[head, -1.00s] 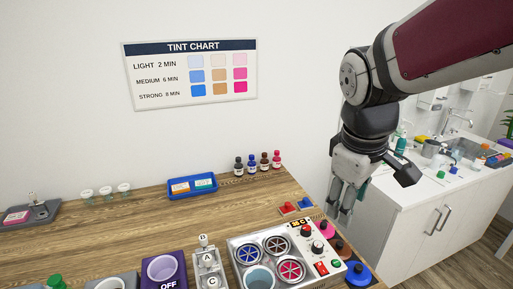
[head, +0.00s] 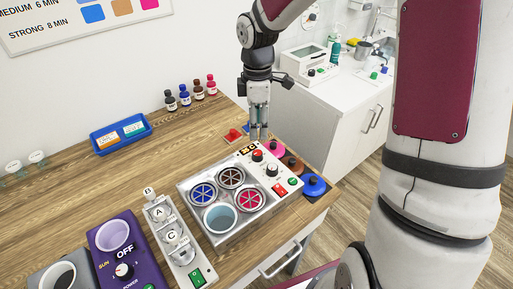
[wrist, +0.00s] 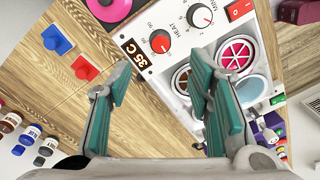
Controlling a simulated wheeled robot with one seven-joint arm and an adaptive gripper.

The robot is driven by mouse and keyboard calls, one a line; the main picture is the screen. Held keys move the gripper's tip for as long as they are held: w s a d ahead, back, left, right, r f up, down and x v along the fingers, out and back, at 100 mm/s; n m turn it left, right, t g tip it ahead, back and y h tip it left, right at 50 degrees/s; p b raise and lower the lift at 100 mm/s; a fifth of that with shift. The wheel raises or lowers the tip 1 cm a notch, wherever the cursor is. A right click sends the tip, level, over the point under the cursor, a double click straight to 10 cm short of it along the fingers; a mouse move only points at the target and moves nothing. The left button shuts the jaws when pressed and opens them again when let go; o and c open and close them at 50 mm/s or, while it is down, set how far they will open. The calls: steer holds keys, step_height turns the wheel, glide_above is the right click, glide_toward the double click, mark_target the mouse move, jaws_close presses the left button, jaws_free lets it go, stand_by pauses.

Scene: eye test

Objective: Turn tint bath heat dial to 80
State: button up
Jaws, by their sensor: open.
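The tint bath (head: 188,192) is a pale box with several round wells and a control panel on the wooden table. Its heat dial (head: 257,155) is a red knob at the panel's far end; it also shows in the wrist view (wrist: 160,41), under the word HEAT. The small display (wrist: 133,52) beside it reads 35 C. The dial's exact setting is too small to read. My gripper (head: 258,137) is open and empty, just behind and above the dial's end of the panel. In the wrist view its teal-padded fingers (wrist: 162,88) are wide apart, with the dial beyond them, untouched.
Red and blue pieces (head: 233,134) lie behind the bath.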

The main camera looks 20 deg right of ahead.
mark_target(257, 152)
step_height(257, 152, down, 10)
steer(key=shift+s+f, duration=0.1)
steer(key=shift+s, duration=0.05)
stand_by(0.3)
jaws_close()
